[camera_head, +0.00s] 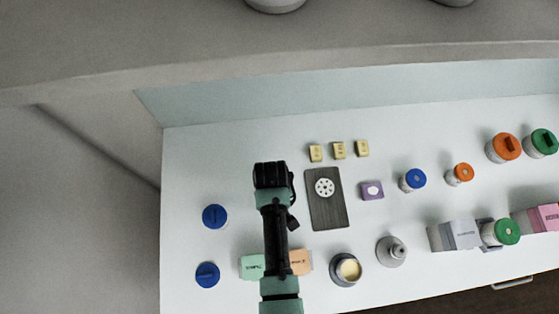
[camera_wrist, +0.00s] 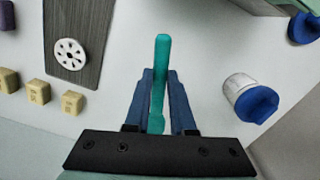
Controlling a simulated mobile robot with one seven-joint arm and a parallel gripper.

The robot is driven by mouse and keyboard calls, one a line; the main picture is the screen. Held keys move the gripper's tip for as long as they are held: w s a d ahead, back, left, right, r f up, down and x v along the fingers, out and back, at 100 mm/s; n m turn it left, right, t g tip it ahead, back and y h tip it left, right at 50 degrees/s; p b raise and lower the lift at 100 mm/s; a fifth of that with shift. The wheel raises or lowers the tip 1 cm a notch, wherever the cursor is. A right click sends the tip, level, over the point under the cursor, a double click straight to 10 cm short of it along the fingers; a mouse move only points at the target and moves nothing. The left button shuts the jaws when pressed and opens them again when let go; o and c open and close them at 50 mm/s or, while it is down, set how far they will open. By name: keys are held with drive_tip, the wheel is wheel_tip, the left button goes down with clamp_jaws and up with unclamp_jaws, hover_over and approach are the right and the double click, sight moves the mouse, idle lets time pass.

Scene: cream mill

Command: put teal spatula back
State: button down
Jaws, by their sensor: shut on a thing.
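The teal spatula (camera_wrist: 161,70) is held between the two blue fingers of my gripper (camera_wrist: 162,85) in the wrist view. It lies lengthwise between the fingers, and its narrow end sticks out past the fingertips over the white worktop. Its other end is hidden at the gripper's dark body. In the head view my gripper (camera_head: 270,176) is over the left part of the worktop, left of the dark board, and the spatula is hidden there.
A dark board (camera_head: 330,213) with a white holed disc (camera_head: 325,188) lies to the right. Blue-lidded jars (camera_head: 214,216) stand left. A mint box (camera_head: 251,267) and an orange box (camera_head: 300,262) flank my arm. A round bowl (camera_head: 346,270) and several jars stand right. The worktop's back left is clear.

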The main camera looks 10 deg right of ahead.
drive_tip(key=shift+a+f, duration=0.15)
drive_tip(key=shift+a, duration=0.4)
drive_tip(key=shift+s+d+f+b, duration=0.1)
drive_tip(key=shift+d+f+b, duration=0.15)
drive_tip(key=shift+f+b, duration=0.8)
wheel_tip(320, 180, down, 3)
drive_tip(key=b, duration=0.3)
drive_tip(key=shift+r, duration=0.2)
drive_tip(key=shift+a+f+b, duration=0.1)
drive_tip(key=shift+f+b, duration=0.25)
drive_tip(key=shift+f, duration=0.4)
drive_tip(key=c, duration=0.7)
unclamp_jaws()
